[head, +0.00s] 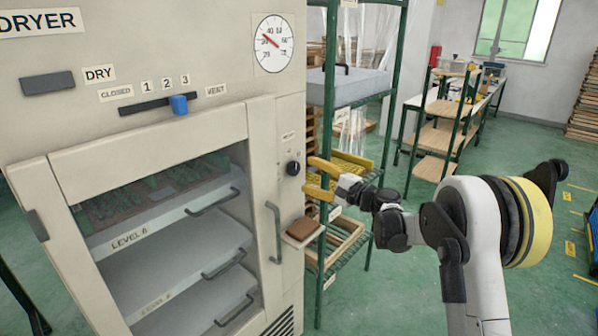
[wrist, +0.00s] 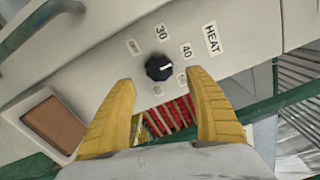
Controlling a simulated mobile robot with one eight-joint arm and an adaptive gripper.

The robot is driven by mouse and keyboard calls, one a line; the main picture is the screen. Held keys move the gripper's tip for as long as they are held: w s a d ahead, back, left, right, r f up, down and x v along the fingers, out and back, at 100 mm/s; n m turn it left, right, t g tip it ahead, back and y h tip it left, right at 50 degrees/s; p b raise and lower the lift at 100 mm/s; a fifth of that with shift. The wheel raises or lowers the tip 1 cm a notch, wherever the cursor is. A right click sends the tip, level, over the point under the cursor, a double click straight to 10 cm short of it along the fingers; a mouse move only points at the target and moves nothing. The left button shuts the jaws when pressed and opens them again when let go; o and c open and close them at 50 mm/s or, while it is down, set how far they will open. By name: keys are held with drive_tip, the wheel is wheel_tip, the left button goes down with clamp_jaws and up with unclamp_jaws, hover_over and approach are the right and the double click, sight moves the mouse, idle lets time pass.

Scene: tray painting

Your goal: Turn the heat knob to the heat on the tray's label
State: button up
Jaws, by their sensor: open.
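The round black heat knob (head: 293,168) sits on the dryer's right front panel. The wrist view shows the knob (wrist: 159,67) below a HEAT label (wrist: 212,39), with small number labels around it; 30 and 40 are readable. Its white pointer line points roughly right, just below 40. My gripper (head: 308,178) has yellow fingers and is open. In the wrist view its fingertips (wrist: 158,80) are on either side of and slightly below the knob, with nothing between them. Contact cannot be told. I cannot read a heat on any tray label.
The dryer door's handle (head: 274,232) stands out left of the knob. A small holder with a brown pad (head: 301,229) juts out below it. A green rack (head: 345,90) stands close on the right. The blue vent slider (head: 179,104) is up on the dryer front.

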drive_tip(key=v, duration=0.6)
drive_tip(key=shift+s+r, duration=0.1)
drive_tip(key=shift+s, duration=0.05)
